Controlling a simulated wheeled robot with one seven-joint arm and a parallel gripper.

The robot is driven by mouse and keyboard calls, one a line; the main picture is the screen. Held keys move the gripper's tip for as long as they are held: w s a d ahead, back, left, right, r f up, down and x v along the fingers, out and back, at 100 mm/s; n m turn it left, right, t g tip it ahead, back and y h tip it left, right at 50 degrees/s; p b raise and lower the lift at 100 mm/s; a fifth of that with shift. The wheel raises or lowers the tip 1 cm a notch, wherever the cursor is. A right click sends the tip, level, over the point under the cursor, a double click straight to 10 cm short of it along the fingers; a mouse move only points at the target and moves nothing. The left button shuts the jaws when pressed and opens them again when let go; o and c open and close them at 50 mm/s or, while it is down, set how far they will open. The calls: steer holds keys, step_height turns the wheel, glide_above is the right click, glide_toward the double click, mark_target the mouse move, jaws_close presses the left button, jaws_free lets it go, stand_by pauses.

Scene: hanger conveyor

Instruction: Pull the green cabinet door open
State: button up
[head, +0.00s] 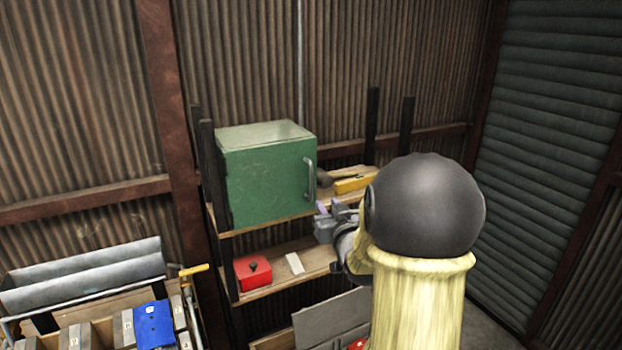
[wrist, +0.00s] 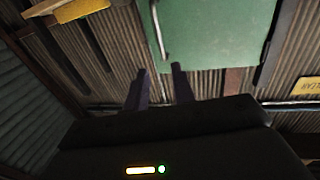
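The green cabinet (head: 265,178) stands on the upper board of a shelf rack, and its door looks shut. A grey bar handle (head: 309,178) runs upright near the door's right edge. In the wrist view the green door (wrist: 210,45) is at the top, with the handle (wrist: 158,35) along its left edge. My gripper (head: 326,212) is below and to the right of the handle in the head view. In the wrist view its two fingers (wrist: 159,72) are apart with nothing between them. The handle's end lies just beyond the fingertips, and I see no contact.
A yellow tool (head: 353,184) lies on the shelf right of the cabinet. A red box (head: 252,271) and a pale block (head: 294,263) are on the lower shelf (head: 275,284). A bench with a blue object (head: 153,324) is at lower left. Dark rack posts stand beside the cabinet.

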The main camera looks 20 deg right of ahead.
mark_target(311, 180)
steer(key=w+p, duration=0.2)
steer(key=w, duration=0.3)
steer(key=w+d+p, duration=0.1)
steer(key=w+p, duration=0.1)
steer(key=w, duration=0.3)
steer(key=w+d+p, duration=0.1)
steer(key=w+p, duration=0.2)
steer(key=w, duration=0.2)
steer(key=shift+w+d, duration=0.25)
jaws_close()
